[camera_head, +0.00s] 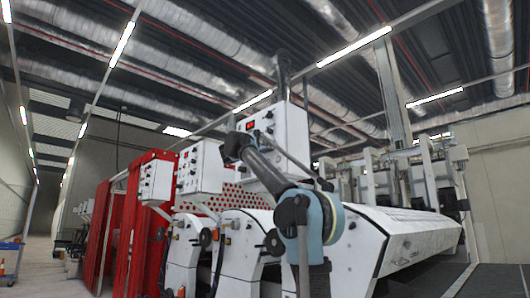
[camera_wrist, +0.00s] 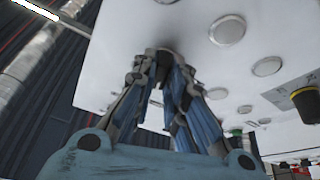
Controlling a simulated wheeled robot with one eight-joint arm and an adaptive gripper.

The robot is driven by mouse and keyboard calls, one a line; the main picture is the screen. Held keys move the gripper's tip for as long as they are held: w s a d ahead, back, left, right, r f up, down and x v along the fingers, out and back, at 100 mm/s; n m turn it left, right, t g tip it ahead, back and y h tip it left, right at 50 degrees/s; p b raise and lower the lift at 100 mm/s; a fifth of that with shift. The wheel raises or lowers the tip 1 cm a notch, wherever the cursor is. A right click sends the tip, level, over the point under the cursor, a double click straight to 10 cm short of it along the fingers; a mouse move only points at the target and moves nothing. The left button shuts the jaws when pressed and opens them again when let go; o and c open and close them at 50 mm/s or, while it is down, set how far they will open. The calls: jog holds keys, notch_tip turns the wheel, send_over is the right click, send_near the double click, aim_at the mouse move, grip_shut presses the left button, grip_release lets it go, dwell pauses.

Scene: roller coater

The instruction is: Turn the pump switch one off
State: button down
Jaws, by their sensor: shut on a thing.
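In the wrist view, my gripper (camera_wrist: 165,62) is shut with its fingertips together at the face of a white control panel (camera_wrist: 115,50). The fingers close on a small dark switch, which they hide almost fully, so I cannot tell which way it is turned. No label shows which switch is pump switch one. In the head view, my gripper (camera_head: 234,148) is at the lower left of a raised white control box (camera_head: 290,125) with a red display (camera_head: 250,125).
Several round silver buttons (camera_wrist: 227,30), a black and yellow knob (camera_wrist: 305,104) and a green button (camera_wrist: 235,132) are on the panel. Another white control box (camera_head: 205,165) and red guards (camera_head: 130,215) stand left. White coater housings (camera_head: 375,240) fill the lower right.

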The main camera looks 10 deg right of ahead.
jog(key=shift+n+t+y, duration=0.4)
jog(key=shift+n, duration=0.9)
jog(key=shift+a, duration=0.1)
jog(key=c, duration=1.6)
grip_release()
jog(key=shift+w, duration=0.1)
jog(key=v, duration=1.2)
jog(key=shift+r, duration=0.1)
